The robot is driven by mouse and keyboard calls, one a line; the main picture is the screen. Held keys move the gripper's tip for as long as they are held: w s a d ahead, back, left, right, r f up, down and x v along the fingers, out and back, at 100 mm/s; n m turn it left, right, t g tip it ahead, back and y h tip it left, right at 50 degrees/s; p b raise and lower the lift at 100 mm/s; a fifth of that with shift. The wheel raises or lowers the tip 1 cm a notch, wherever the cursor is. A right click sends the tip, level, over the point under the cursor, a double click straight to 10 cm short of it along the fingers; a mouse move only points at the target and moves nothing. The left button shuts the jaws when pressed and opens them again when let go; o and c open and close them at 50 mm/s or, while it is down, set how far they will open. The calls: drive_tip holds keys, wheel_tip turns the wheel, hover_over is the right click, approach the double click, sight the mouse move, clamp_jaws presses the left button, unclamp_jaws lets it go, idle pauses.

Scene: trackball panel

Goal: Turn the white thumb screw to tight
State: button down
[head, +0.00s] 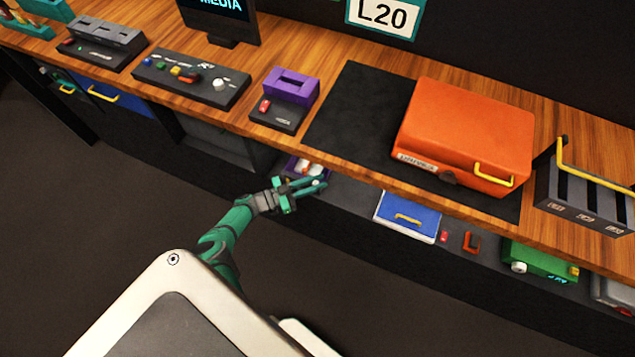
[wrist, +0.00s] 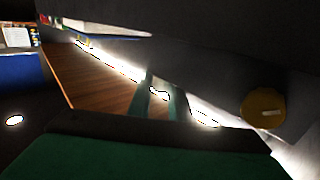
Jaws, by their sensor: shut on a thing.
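My gripper (head: 318,184) reaches in under the front edge of the wooden counter, at a small purple unit (head: 293,166). The unit has pale, whitish parts on it. A small white piece, apparently the white thumb screw (head: 317,182), shows at my fingertips, and the jaws are closed on it. Its marks and turn position are too small to read. In the wrist view my dark green fingers (wrist: 160,100) show near the middle, with bright glare between and beside them. The screw is not clear there.
The counter edge (head: 350,176) runs just above my gripper. On the counter are a purple-topped device (head: 285,95), a button panel (head: 190,79) and an orange case (head: 468,130). On the lower shelf, a blue box (head: 407,216) and a green unit (head: 540,261) lie to the right.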

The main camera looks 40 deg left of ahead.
drive_tip(key=shift+w+d+m+h, duration=0.1)
drive_tip(key=shift+w+m+h, duration=0.1)
drive_tip(key=shift+m+h, duration=0.1)
drive_tip(key=shift+s+a, duration=0.3)
drive_tip(key=shift+a, duration=0.05)
drive_tip(key=c, duration=1.6)
unclamp_jaws()
drive_tip(key=shift+d+g+h, duration=0.1)
drive_tip(key=shift+g+h, duration=0.2)
